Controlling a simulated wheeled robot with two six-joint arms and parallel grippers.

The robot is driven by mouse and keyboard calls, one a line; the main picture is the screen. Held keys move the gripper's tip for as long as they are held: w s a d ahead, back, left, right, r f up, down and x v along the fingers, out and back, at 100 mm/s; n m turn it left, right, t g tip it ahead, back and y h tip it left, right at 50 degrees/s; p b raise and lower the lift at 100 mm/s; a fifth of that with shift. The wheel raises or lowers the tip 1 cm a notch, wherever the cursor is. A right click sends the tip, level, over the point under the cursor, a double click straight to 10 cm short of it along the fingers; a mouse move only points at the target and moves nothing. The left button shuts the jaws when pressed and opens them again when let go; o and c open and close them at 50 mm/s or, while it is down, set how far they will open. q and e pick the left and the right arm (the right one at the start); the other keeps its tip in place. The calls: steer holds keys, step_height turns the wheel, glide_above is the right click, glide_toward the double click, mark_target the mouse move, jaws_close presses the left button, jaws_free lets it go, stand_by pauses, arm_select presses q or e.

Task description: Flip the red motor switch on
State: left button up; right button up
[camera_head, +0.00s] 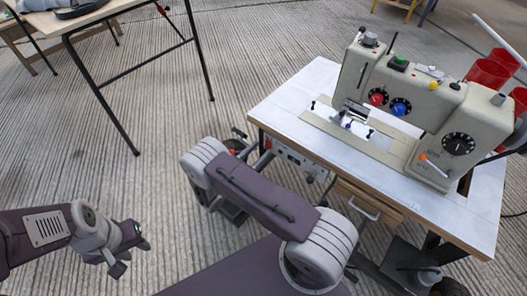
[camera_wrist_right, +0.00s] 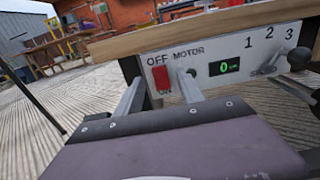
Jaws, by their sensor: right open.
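My right gripper (camera_wrist_right: 160,92) is open, with one finger on each side of the switch in the right wrist view. The fingers hold nothing, and contact with the switch cannot be made out. In the head view the panel (camera_head: 294,160) shows small under the sewing table's front edge. My left gripper (camera_head: 131,257) is open and empty at the lower left, far from the panel.
A sewing machine (camera_head: 400,95) stands on the white table (camera_head: 290,98). A wooden drawer (camera_head: 368,202) is below the tabletop. Another table (camera_head: 75,22) stands at the upper left, with open floor between.

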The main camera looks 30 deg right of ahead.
mark_target(268, 145)
steer(key=shift+b+x, duration=0.35)
steer(key=shift+x, duration=0.75)
steer(key=shift+w+d, duration=0.1)
steer(key=shift+d, duration=0.05)
jaws_close()
steer(key=f+t+h+b, duration=0.1)
steer(key=h+b, duration=0.1)
steer(key=b, duration=0.1)
steer(key=shift+f+h+b, duration=0.25)
steer(key=shift+h+b, duration=0.05)
steer(key=shift+b, duration=0.05)
steer(key=shift+r, duration=0.1)
steer(key=shift+r+h, duration=0.2)
steer(key=shift+h, duration=0.1)
jaws_free()
